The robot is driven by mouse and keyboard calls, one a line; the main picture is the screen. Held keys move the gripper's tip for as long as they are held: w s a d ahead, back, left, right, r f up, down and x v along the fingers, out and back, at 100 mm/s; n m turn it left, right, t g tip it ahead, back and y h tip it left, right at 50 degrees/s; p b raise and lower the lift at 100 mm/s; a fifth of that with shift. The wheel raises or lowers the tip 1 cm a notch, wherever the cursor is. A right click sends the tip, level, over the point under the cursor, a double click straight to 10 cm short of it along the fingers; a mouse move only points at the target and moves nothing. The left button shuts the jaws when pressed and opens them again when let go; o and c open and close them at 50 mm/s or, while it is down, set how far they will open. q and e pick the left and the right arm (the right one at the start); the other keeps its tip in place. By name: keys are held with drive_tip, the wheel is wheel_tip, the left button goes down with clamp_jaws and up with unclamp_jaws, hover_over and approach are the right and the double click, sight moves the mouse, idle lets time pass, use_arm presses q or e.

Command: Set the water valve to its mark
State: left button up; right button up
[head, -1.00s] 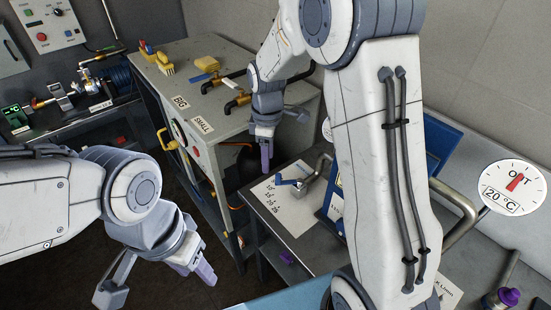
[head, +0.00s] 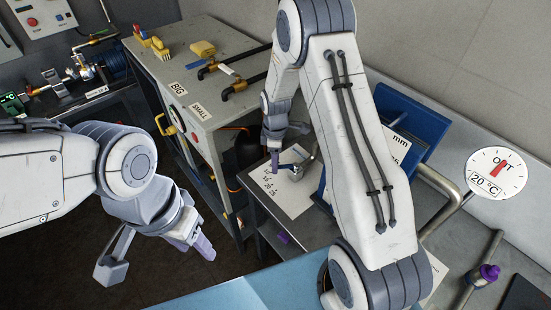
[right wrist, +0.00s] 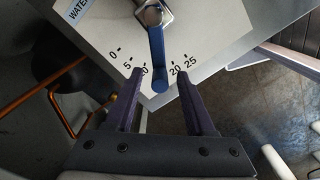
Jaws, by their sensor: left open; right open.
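The water valve's blue lever (right wrist: 158,60) turns on a metal body over a white scale plate (right wrist: 100,30); in the right wrist view it points down between the numbers 10 and 20. The number between those is hidden under it. The valve lever also shows in the head view (head: 292,170). My right gripper (right wrist: 159,76) is open, with one purple finger on each side of the lever; I cannot tell whether either touches it. In the head view the right gripper (head: 275,158) is beside the lever. My left gripper (head: 198,244) is open and away from the valve, over the floor.
A grey cabinet (head: 190,120) labelled BIG and SMALL stands left of the valve bench. A blue panel (head: 420,135) and a bent metal pipe (head: 450,205) stand close to my right arm. A round dial (head: 496,172) reading 20 °C is at the right.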

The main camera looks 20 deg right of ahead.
clamp_jaws()
idle(1.4)
